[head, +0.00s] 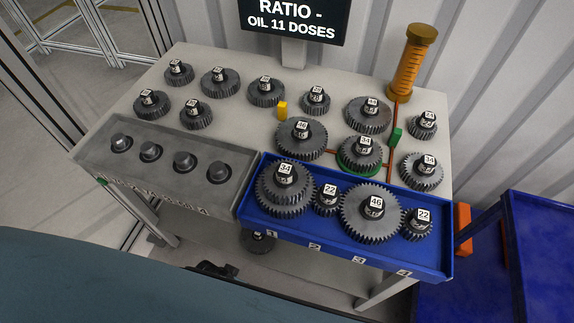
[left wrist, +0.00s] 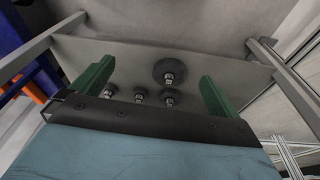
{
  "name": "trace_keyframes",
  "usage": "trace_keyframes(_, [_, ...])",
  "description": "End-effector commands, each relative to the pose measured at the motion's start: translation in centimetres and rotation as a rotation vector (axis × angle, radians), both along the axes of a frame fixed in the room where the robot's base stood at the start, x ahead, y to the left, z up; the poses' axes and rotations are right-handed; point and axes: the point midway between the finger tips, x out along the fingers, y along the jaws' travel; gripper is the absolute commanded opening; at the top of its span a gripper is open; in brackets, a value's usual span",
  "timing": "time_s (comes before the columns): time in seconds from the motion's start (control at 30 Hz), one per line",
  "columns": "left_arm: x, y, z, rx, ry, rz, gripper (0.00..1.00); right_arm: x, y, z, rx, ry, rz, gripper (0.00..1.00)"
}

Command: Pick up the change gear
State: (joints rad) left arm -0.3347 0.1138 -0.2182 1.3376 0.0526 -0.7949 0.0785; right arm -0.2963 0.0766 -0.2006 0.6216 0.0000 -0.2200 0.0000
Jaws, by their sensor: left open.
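Several dark gears with hubs stand on a grey surface in the left wrist view; the largest gear (left wrist: 160,67) is between my gripper's fingers in the picture, with smaller gears, such as one at left (left wrist: 109,90), nearer. My left gripper (left wrist: 156,78) has green fingers spread wide with nothing between them, apart from the gears. In the head view one gear (head: 258,241) shows below the tabletop, partly hidden by the blue tray. Many numbered gears stand on the table, such as a 46 gear (head: 302,136). I cannot tell which gear is the change gear.
The table (head: 140,88) carries a grey tray (head: 100,160) with several bare pegs and a blue tray (head: 290,237) with gears marked 34, 22, 46 and 22. An amber cylinder (head: 409,68) stands at the back right. A screen (head: 292,18) reads "RATIO - OIL 11 DOSES".

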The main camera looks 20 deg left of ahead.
Motion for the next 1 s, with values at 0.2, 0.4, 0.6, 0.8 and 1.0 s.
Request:
trace_keyframes(0.2, [5.3,-2.2,14.6,-0.046,-0.052,0.01,1.0,0.0,0.0,4.5,0.0,0.0,0.0,0.36])
trace_keyframes(0.4, [6.6,-3.2,23.0,-0.072,-0.074,0.01,1.0,-0.1,-0.1,6.4,-0.001,0.001,0.0,0.36])
trace_keyframes(0.6, [6.8,-4.0,30.0,-0.097,-0.093,0.004,1.0,-0.2,-0.2,8.1,-0.003,0.003,0.0,0.36])
trace_keyframes(0.8, [9.9,-7.7,33.1,-0.184,-0.065,0.018,1.0,-0.6,-0.4,8.4,-0.005,0.008,0.001,0.36])
trace_keyframes(1.0, [12.8,-10.9,35.8,-0.233,-0.004,0.041,1.0,-0.6,-0.4,8.8,-0.006,0.008,0.0,0.36])
